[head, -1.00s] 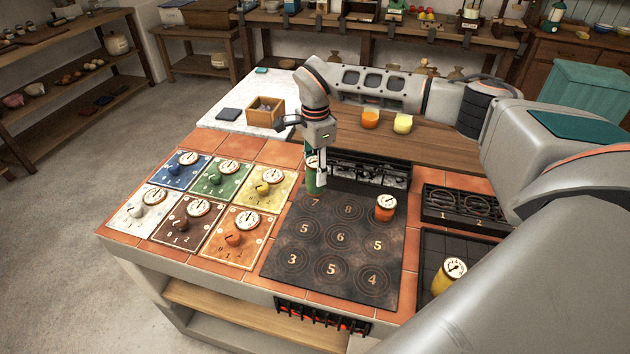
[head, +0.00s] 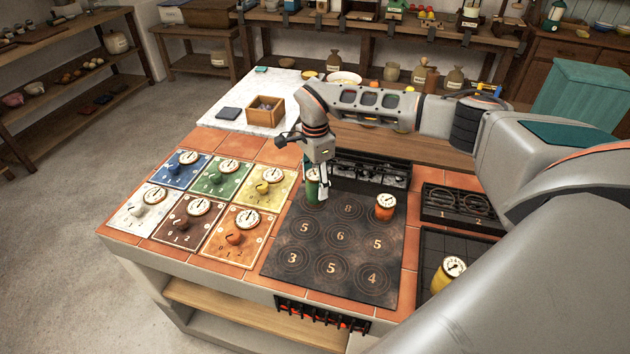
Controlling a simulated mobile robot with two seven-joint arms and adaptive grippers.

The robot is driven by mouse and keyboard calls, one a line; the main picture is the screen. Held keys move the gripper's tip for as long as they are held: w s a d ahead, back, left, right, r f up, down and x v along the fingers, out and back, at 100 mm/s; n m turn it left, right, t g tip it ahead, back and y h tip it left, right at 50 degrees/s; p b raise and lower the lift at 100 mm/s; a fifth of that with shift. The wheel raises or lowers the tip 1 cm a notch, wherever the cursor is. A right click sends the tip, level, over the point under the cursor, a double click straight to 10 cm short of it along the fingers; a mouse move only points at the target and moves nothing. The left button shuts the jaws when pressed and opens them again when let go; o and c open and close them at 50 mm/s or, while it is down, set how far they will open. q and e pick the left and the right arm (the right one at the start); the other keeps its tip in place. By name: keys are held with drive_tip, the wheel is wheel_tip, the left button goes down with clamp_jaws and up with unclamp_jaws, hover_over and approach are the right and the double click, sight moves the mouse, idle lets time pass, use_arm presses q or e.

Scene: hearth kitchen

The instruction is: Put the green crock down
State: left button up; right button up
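The green crock (head: 312,190) is at the back left of the dark hob (head: 338,268), over the spot marked 7, and covers that number. It looks upright. Whether its base touches the hob I cannot tell for certain. My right gripper (head: 318,190) points down and is around the crock, with a pale finger in front of its right side. It appears shut on the crock and hides part of it. My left gripper is not in view.
An orange crock (head: 385,211) with a dial stands on the hob's right side. A yellow crock (head: 447,278) stands on the dark grid at right. Coloured dial plates (head: 220,176) lie to the left. A wooden box (head: 265,117) sits behind on the white top. The hob's middle and front are clear.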

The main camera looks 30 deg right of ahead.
wheel_tip(320, 180, up, 12)
drive_tip(key=shift+f+b, duration=0.25)
drive_tip(key=shift+b, duration=0.25)
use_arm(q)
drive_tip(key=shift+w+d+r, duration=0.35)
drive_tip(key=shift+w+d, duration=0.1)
use_arm(e)
drive_tip(key=shift+r, duration=0.45)
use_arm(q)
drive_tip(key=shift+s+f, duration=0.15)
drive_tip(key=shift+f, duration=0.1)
